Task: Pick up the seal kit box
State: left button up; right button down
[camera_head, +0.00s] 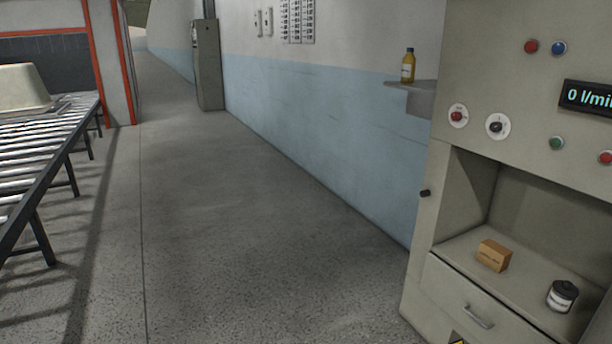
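A small brown cardboard box (492,255) sits in the open compartment of the grey machine cabinet (427,225) at the right. It has dark print on its front that is too small to read; it looks like the seal kit box. It rests on the compartment floor, apart from the walls. Neither of my grippers shows in the head view.
A dark-lidded jar (562,296) stands right of the box in the same compartment. A drawer handle (479,316) is below. A yellow bottle (408,66) stands on a wall shelf (410,87). A roller conveyor (45,150) is at the left. The floor (220,230) between is clear.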

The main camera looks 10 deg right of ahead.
aim_at(493, 255)
jog(key=i, duration=0.75)
jog(key=i+z, duration=0.4)
jog(key=i+j+z, duration=0.1)
jog(key=z, duration=0.35)
jog(key=i+l+z, duration=0.1)
jog(key=z, duration=0.3)
jog(key=i+z, duration=0.5)
jog(key=z, duration=0.25)
jog(key=i+j+z, duration=0.1)
jog(key=z, duration=0.25)
jog(key=i+z, duration=0.45)
jog(key=i, duration=0.15)
jog(key=u, duration=0.5)
